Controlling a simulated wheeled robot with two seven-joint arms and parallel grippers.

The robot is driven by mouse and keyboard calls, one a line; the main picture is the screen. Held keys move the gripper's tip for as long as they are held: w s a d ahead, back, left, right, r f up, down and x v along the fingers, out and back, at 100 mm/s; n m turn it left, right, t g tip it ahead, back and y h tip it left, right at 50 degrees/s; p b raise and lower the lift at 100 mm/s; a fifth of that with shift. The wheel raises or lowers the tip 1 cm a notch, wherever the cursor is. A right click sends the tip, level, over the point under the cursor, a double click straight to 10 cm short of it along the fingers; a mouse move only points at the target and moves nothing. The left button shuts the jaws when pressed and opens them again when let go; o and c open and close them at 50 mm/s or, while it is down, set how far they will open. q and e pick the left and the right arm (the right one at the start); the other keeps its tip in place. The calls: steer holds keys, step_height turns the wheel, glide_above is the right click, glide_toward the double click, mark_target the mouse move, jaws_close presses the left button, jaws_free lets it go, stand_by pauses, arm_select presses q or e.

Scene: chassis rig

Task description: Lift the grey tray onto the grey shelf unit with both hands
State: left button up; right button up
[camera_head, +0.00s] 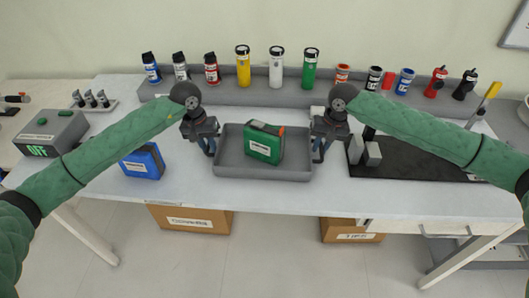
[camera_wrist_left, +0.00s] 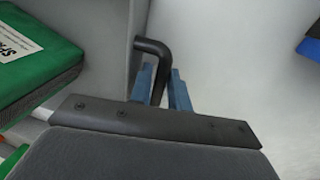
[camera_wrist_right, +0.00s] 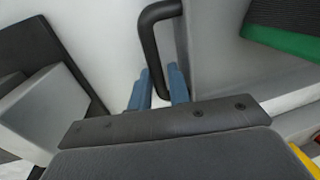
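The grey tray (camera_head: 262,173) sits on the white table in front of me, with a green case (camera_head: 263,146) standing in it. My left gripper (camera_head: 210,146) is at the tray's left end; its blue fingers close around the black handle, seen in the left wrist view (camera_wrist_left: 150,47). My right gripper (camera_head: 320,148) is at the right end, its fingers on both sides of the other black handle, seen in the right wrist view (camera_wrist_right: 148,40). Both look shut on the handles. A grey shelf-like unit (camera_head: 480,262) shows partly at lower right, beneath the table edge.
A long grey riser (camera_head: 222,97) with several bottles and cans runs along the back. A blue case (camera_head: 143,162) lies left of the tray. A dark mat (camera_head: 420,165) with grey blocks lies to its right. Cardboard boxes (camera_head: 190,218) stand under the table.

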arm_select(q)
steer(key=shift+f, duration=0.2)
arm_select(e)
steer(key=shift+f, duration=0.25)
arm_select(q)
jaws_close()
arm_select(e)
jaws_close()
arm_select(q)
steer(key=shift+r, duration=0.2)
arm_select(e)
steer(key=shift+r, duration=0.2)
